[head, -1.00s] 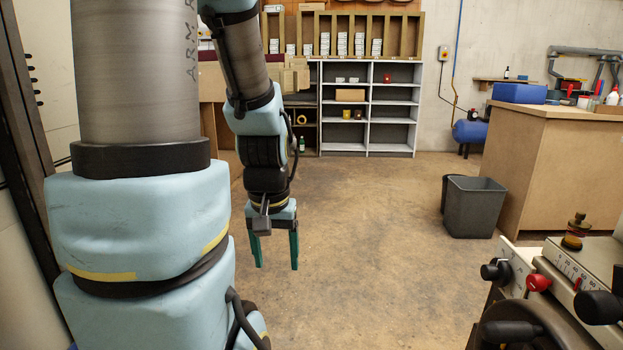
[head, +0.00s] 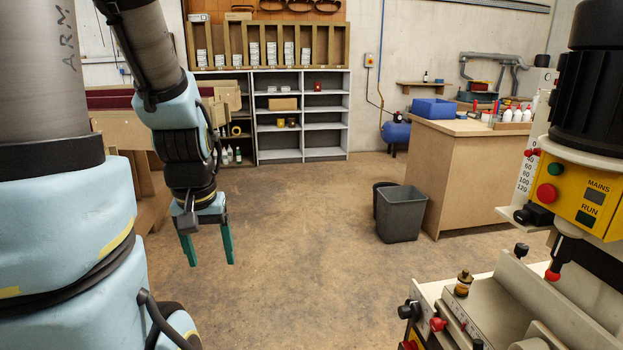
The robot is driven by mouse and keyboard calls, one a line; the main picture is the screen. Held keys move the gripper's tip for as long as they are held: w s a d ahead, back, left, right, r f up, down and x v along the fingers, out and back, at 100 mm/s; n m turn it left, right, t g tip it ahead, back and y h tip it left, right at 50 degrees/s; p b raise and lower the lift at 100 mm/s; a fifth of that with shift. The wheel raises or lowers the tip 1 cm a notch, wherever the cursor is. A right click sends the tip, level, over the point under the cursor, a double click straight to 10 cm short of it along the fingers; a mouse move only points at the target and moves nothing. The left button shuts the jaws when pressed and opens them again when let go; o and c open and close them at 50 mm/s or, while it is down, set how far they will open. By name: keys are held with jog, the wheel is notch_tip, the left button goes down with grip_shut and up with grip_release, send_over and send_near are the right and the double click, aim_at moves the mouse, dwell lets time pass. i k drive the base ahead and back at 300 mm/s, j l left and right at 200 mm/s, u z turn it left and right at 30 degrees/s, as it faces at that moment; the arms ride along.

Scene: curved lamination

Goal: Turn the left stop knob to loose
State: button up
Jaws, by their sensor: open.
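My gripper (head: 209,250) hangs in the left part of the head view, pointing down over bare floor. Its two green fingers are apart with nothing between them. A machine with a yellow control panel (head: 582,200) stands at the right, well away from my gripper. On its lower part are a black knob (head: 407,310), a red knob (head: 438,324), a brass-coloured fitting (head: 463,283) and a small black knob (head: 521,250). A red-tipped lever (head: 552,275) sits below the panel. I cannot tell which of these is the left stop knob or how it is set.
A grey bin (head: 402,214) stands on the floor beside a wooden bench (head: 463,180) carrying a blue box (head: 433,109) and white bottles. Shelves (head: 302,130) line the back wall. The floor between my arm and the machine is clear.

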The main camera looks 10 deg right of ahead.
aim_at(520, 250)
jog(key=i+l+z, duration=0.35)
jog(key=i+z, duration=0.2)
jog(key=z, duration=0.15)
jog(key=i+l+z, duration=0.1)
jog(key=i+z, duration=0.3)
jog(key=k, duration=0.1)
